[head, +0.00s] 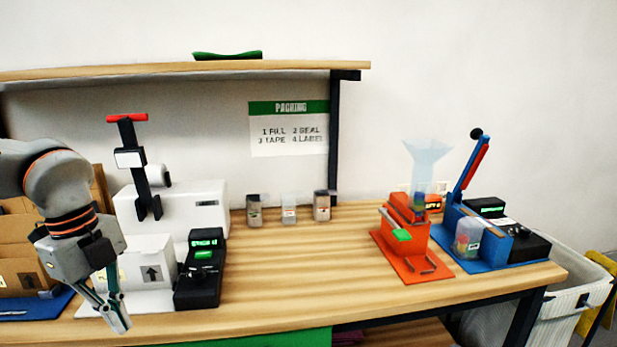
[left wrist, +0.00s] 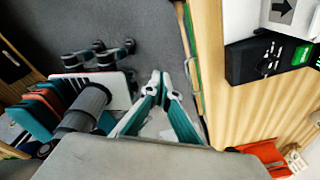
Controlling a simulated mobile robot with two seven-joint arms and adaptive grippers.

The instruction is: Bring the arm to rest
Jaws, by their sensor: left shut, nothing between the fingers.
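My left gripper (head: 119,322) hangs at the left of the head view, fingers pointing down, near the front edge of the wooden table (head: 300,270). Its fingers are together and hold nothing. In the left wrist view the gripper (left wrist: 160,85) shows its fingertips close together over the grey floor (left wrist: 150,25), beside the table edge (left wrist: 205,60). My right gripper is not in view.
Behind the gripper are a white box (head: 140,262) and a black device with a green display (head: 200,270). An orange device (head: 405,240) and a blue device (head: 480,235) stand at the right. The table's middle is clear. A white bin (head: 570,280) stands beyond the right end.

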